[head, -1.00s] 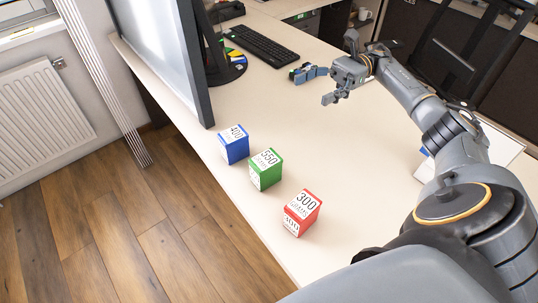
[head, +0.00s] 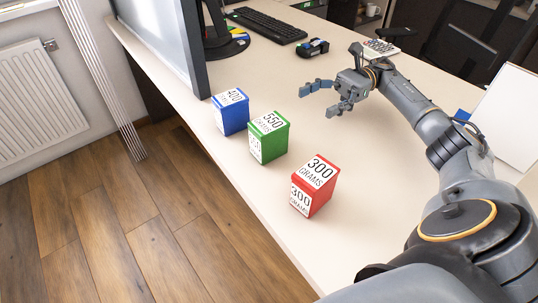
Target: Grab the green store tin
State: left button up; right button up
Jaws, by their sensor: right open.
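The green store tin (head: 269,138) is a box with white labels reading 550 grams. It stands upright on the desk (head: 240,195) between a blue tin (head: 231,112) and a red tin (head: 314,187). My right gripper (head: 317,102) is open and empty. It is to the right of the green tin and farther back, apart from it, with its fingers pointing left. My left gripper is not in view.
A monitor (head: 160,35) stands at the left behind the blue tin. A white panel (head: 508,115) stands at the right. The desk between gripper and tins is clear.

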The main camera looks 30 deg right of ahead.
aim_at(284, 120)
jog(key=shift+a+f+b, duration=0.1)
jog(key=shift+f+b, duration=0.2)
jog(key=shift+f, duration=0.4)
jog(key=shift+a, duration=0.35)
jog(key=a+p, duration=0.1)
jog(key=a, duration=0.6)
jog(key=shift+a+r+p, duration=0.1)
jog(key=shift+a+p, duration=0.2)
jog(key=shift+p, duration=0.05)
jog(key=shift+w+a+r+p, duration=0.1)
jog(key=shift+a+p, duration=0.15)
jog(key=shift+a, duration=1.1)
jog(key=shift+a+r+p, duration=0.1)
jog(key=shift+a+p, duration=0.1)
jog(key=shift+a, duration=1.15)
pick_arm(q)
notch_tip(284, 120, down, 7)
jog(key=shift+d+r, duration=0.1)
pick_arm(e)
jog(key=shift+c, duration=0.5)
jog(key=c, duration=1.4)
grip_shut()
jog(key=shift+r, duration=0.1)
